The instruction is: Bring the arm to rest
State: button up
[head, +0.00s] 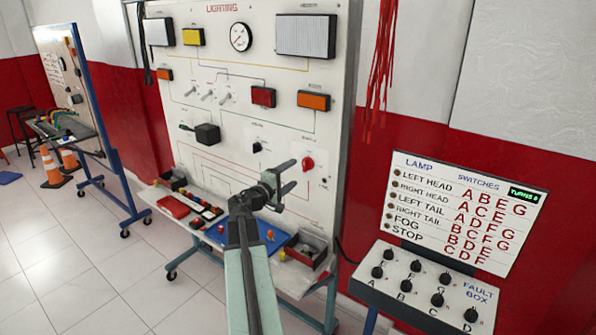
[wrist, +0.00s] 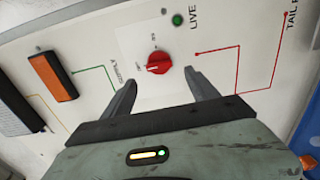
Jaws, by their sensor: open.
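My gripper (head: 287,178) is in the middle of the head view, at the end of my raised arm, in front of the lower part of the lighting board (head: 340,75). Its two fingers are spread and nothing is between them. In the wrist view the open fingers (wrist: 165,85) point at the board, with the red rotary knob (wrist: 158,62) just beyond the gap between them. The knob also shows in the head view (head: 308,163), to the right of the fingers and apart from them. A green light marked LIVE (wrist: 178,20) is near the knob.
A shelf below the board holds a blue mat (head: 262,243), a red case (head: 173,206) and an open box (head: 307,249). A fault box (head: 425,288) with several black knobs stands at the right. Another trainer (head: 62,75) and orange cones (head: 50,166) are at the left. Tiled floor is clear at lower left.

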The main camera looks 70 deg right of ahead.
jog(key=shift+v, duration=0.8)
jog(key=shift+w, duration=0.1)
jog(key=w+a+n+t, duration=0.25)
jog(key=w+a, duration=0.25)
jog(key=w, duration=0.4)
jog(key=w+a+n+t, duration=0.1)
jog(key=w+a+t, duration=0.2)
jog(key=w+a, duration=0.45)
jog(key=w+a+f+t+y, duration=0.1)
jog(key=w+a+f+y, duration=0.15)
jog(key=w+a, duration=0.5)
jog(key=w+a+f+t+y, duration=0.1)
jog(key=w+a+f+t, duration=0.1)
jog(key=w+a+f, duration=0.35)
jog(key=w+a+f+y, duration=0.1)
jog(key=a+f+y, duration=0.35)
jog(key=a, duration=1.05)
jog(key=w+a+f+y, duration=0.25)
jog(key=a+f, duration=0.35)
jog(key=a, duration=0.8)
jog(key=s+a+f+g+y, duration=0.2)
jog(key=s+a+y, duration=0.1)
jog(key=a, duration=0.5)
jog(key=s+a+f+g+y, duration=0.2)
jog(key=s+a+f+y, duration=0.1)
jog(key=s+a, duration=0.3)
jog(key=shift+a+f+m+y, duration=0.15)
jog(key=shift+a+m+y, duration=0.25)
jog(key=shift+a, duration=0.8)
